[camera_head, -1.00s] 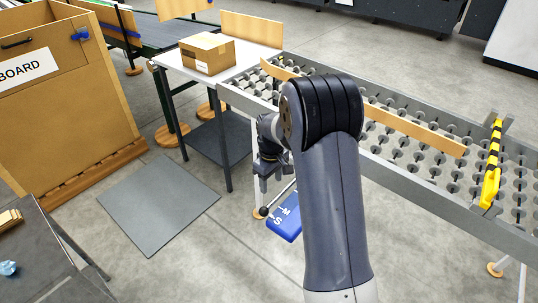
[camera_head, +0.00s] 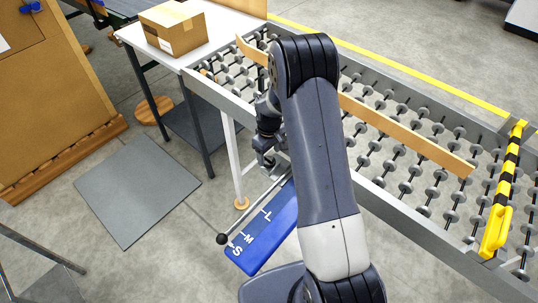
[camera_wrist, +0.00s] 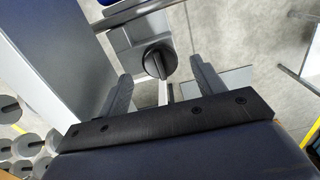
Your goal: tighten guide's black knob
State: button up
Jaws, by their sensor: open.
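In the wrist view, the black knob (camera_wrist: 159,61) is a round dark knob with a raised grip bar. It sits on a grey metal bracket (camera_wrist: 126,37). My gripper (camera_wrist: 160,70) is open, with one finger to each side of the knob. The knob appears between or just beyond the fingertips; contact cannot be told. In the head view, my gripper (camera_head: 267,163) is beside the conveyor's near rail, partly hidden by my arm, and the knob is not visible there. The wooden guide (camera_head: 405,130) lies along the rollers, its middle hidden by my arm.
A blue S-M-L scale plate (camera_head: 262,228) and a rod with a black ball end (camera_head: 222,239) stick out below the conveyor rail (camera_head: 400,215). A yellow-black bar (camera_head: 505,190) crosses the rollers. A carton (camera_head: 172,28) stands on the table.

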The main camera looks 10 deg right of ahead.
aim_at(270, 161)
jog(key=shift+f, duration=1.3)
jog(key=c, duration=1)
jog(key=shift+o, duration=0.2)
